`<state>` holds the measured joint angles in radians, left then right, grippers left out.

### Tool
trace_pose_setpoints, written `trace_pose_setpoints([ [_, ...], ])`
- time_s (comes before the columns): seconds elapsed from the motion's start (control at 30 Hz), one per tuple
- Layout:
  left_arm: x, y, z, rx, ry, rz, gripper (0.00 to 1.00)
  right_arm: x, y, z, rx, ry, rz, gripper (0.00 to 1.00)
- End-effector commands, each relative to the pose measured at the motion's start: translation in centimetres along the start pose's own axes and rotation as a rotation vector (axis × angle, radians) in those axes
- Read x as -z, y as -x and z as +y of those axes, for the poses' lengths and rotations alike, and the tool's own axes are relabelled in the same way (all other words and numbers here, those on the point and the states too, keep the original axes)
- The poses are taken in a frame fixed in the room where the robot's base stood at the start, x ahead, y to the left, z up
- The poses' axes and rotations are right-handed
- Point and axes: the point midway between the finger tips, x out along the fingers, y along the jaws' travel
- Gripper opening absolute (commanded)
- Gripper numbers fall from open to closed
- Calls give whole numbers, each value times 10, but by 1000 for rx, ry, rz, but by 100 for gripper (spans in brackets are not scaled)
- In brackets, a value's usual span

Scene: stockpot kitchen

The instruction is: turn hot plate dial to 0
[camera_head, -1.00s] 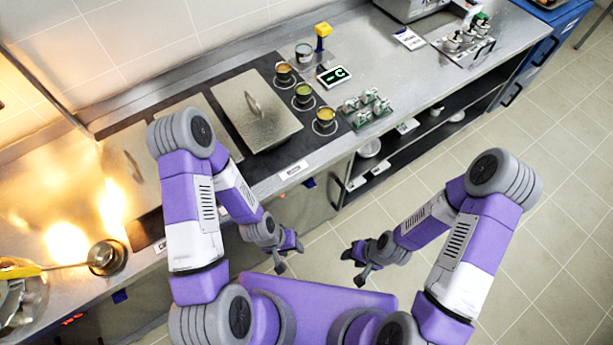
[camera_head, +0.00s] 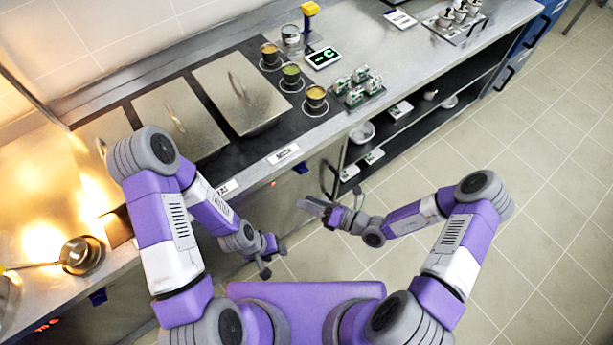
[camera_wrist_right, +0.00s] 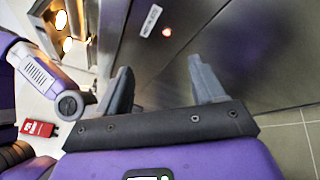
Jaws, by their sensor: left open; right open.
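The hot plate (camera_head: 228,148) is a dark counter-top strip with metal lids and small pots on it. A small blue part (camera_head: 302,170), possibly a dial, shows below its front edge in the head view, too small to read a setting. A red light (camera_head: 273,183) is left of it; a red light (camera_wrist_right: 166,32) also shows on the cabinet front in the right wrist view. My right gripper (camera_head: 333,204) is open and empty, facing the cabinet front, apart from it. My left gripper (camera_head: 275,261) is open and empty, lower and in front of the cabinet. No dial is clearly visible between the right fingers.
Open shelves (camera_head: 425,105) lie below. A pan (camera_head: 80,255) is at the left.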

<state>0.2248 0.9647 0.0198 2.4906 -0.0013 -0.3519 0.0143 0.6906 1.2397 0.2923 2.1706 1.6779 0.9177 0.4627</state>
Motion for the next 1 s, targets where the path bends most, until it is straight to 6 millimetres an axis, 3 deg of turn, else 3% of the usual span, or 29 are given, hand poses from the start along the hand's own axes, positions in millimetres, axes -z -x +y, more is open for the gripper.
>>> trace_pose_setpoints([
  [0.1,0,-8,-3,0,0,0,47,-31,5,-30,62,-121,-186,68],
  [0.23,0,-10,-4,0,0,0,47,-48,10,-44,94,-179,-285,68],
  [0.37,1,-12,-5,0,0,0,47,-55,0,-48,99,-190,-305,68],
  [0.7,1,-22,-8,0,0,0,47,-68,-49,-54,99,-187,-299,68],
  [1.0,1,-24,-9,0,0,0,47,-72,-60,-55,100,-188,-298,68],
])
